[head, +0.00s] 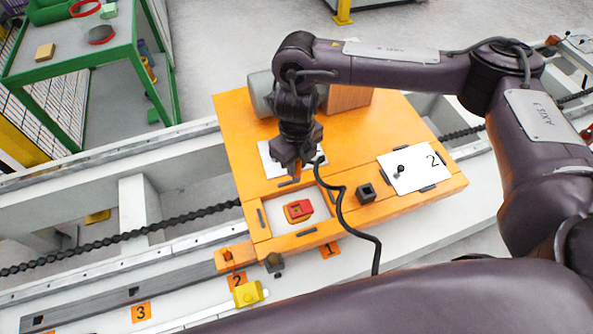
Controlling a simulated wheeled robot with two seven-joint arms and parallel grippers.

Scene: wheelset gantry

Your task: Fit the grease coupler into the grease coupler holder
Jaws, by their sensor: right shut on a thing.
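My right gripper (297,168) points down above the orange table, over the strip between a white plate and a framed recess. It is shut on a small orange part, which I take to be the grease coupler (297,171); the fingers hide most of it. A black hose (344,222) runs from beside the gripper across the table and over its front edge. A dark square block with an opening on top (366,193), possibly the grease coupler holder, stands right of the recess, apart from the gripper. My left gripper is not in view.
A red and yellow part (298,210) lies in the recess. A white plate marked 2 (416,168) lies at right. A grey cylinder (260,94) and brown block (349,98) stand behind the gripper. A yellow block (248,293) sits in front; a green table (80,55) stands far left.

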